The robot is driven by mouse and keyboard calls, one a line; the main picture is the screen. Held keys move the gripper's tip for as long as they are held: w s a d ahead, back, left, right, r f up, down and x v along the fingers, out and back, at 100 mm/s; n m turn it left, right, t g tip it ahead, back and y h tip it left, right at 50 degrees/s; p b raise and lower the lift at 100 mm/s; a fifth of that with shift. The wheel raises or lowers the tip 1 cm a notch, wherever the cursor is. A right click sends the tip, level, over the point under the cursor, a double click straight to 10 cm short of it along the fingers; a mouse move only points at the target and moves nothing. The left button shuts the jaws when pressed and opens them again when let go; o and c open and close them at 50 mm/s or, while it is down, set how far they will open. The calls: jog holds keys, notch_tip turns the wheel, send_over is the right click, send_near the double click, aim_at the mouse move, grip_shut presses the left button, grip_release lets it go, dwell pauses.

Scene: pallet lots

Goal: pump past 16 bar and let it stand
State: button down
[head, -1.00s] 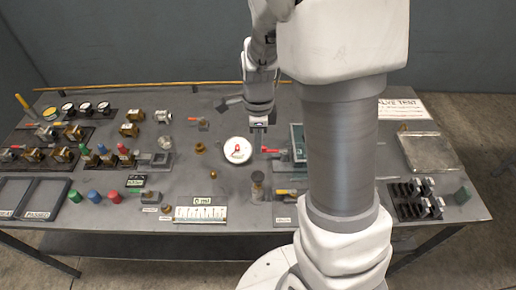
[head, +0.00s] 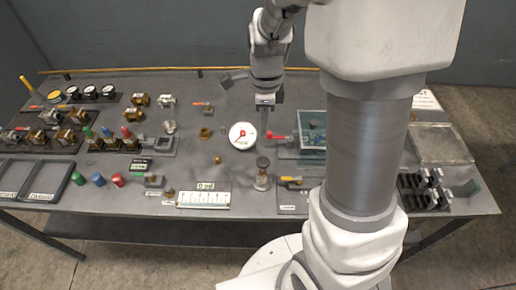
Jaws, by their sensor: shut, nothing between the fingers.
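A round white gauge (head: 243,135) with a red needle stands in the middle of the bench; its reading is too small to make out. In front of it is an upright small cylinder with a dark round top (head: 262,163), which looks like the pump. A red lever handle (head: 278,136) is just right of the gauge, at the left side of a clear greenish tank (head: 313,130). A yellow-handled valve (head: 290,180) is right of the cylinder. My gripper (head: 265,107) is shut and empty, pointing down above the bench behind the gauge and red lever, apart from the cylinder.
Brass valves (head: 78,117), small gauges (head: 90,92) and coloured caps (head: 98,179) fill the left side. A white scale plate (head: 203,199) lies at the front. A flat grey tray (head: 440,145) and a dark rack (head: 415,190) are right. My arm hides part of the right side.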

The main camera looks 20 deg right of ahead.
aim_at(264, 163)
jog(key=shift+s+r+b, duration=0.15)
jog(key=shift+r+b, duration=0.35)
jog(key=shift+s+r+b, duration=0.15)
jog(key=shift+r+b, duration=0.3)
jog(key=shift+r, duration=0.05)
notch_tip(264, 163, down, 14)
jog(key=shift+f, duration=0.1)
notch_tip(264, 163, down, 4)
jog(key=b, duration=0.3)
jog(key=shift+r, duration=0.2)
jog(key=shift+s, duration=0.1)
dwell(0.3)
